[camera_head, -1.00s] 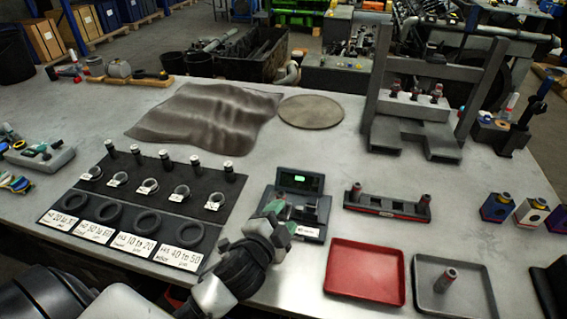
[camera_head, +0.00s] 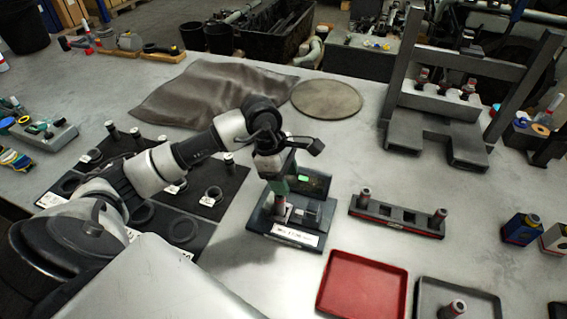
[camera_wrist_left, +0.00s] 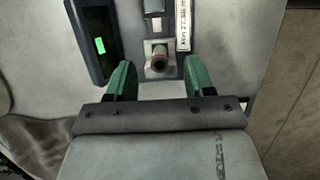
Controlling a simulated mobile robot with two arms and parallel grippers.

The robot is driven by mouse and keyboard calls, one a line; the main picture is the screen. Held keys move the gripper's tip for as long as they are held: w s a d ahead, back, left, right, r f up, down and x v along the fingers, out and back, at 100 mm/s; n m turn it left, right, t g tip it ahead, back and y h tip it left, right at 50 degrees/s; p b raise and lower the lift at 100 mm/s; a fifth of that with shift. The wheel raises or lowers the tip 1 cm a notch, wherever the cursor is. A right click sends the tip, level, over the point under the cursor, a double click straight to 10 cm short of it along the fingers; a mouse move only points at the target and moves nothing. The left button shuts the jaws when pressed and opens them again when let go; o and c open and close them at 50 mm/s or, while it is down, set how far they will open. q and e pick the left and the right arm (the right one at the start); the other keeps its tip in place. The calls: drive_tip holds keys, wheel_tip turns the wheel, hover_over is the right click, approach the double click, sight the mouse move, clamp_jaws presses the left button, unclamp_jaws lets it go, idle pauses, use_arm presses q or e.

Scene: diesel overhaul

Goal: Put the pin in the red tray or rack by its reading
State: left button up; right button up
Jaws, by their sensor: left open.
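A measuring gauge (camera_head: 312,226) with a lit green display (camera_head: 306,180) stands on the bench; the reading is too small to read. A pin (camera_head: 280,206) stands upright at its left side. In the left wrist view the pin (camera_wrist_left: 158,62) lies between and just beyond the green fingers. My left gripper (camera_head: 279,188) is open, pointing down over the pin, with gaps on both sides. The red tray (camera_head: 362,286) is empty. The black rack (camera_head: 398,217) holds a pin at each end, with empty slots between. My right gripper is not in view.
A grey tray (camera_head: 428,291) holding another pin (camera_head: 453,308) sits right of the red tray. A black press frame (camera_head: 440,130) stands behind the rack. A mat with rings (camera_head: 215,200) lies left, under my arm. Bench between gauge and red tray is clear.

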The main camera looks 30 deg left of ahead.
sight(280, 205)
use_arm(q)
drive_tip(key=shift+w+a+r+y, duration=0.1)
drive_tip(key=shift+a+y, duration=0.5)
drive_tip(key=shift+a, duration=0.45)
drive_tip(key=shift+f+b, duration=0.4)
drive_tip(key=shift+f, duration=0.2)
drive_tip(key=b+x, duration=0.1)
drive_tip(key=x, duration=0.1)
drive_tip(key=a+b+x, duration=0.1)
drive_tip(key=x, duration=0.1)
drive_tip(key=b+x, duration=0.2)
drive_tip(key=shift+s+f, duration=0.3)
drive_tip(key=shift+f, duration=0.2)
drive_tip(key=shift+f+b, duration=0.4)
drive_tip(key=shift+b, duration=0.05)
drive_tip(key=c, duration=0.9)
drive_tip(key=shift+d+p+v, duration=0.15)
drive_tip(key=shift+p+v, duration=0.35)
drive_tip(key=shift+v, duration=0.4)
drive_tip(key=shift+d+p+v, duration=0.2)
drive_tip(key=shift+p+v, duration=0.35)
drive_tip(key=shift+v, duration=0.35)
drive_tip(key=shift+d+p+v, duration=0.15)
drive_tip(key=shift+p+v, duration=0.35)
drive_tip(key=shift+v, duration=0.45)
drive_tip(key=shift+w+r, duration=0.1)
drive_tip(key=shift+w, duration=0.1)
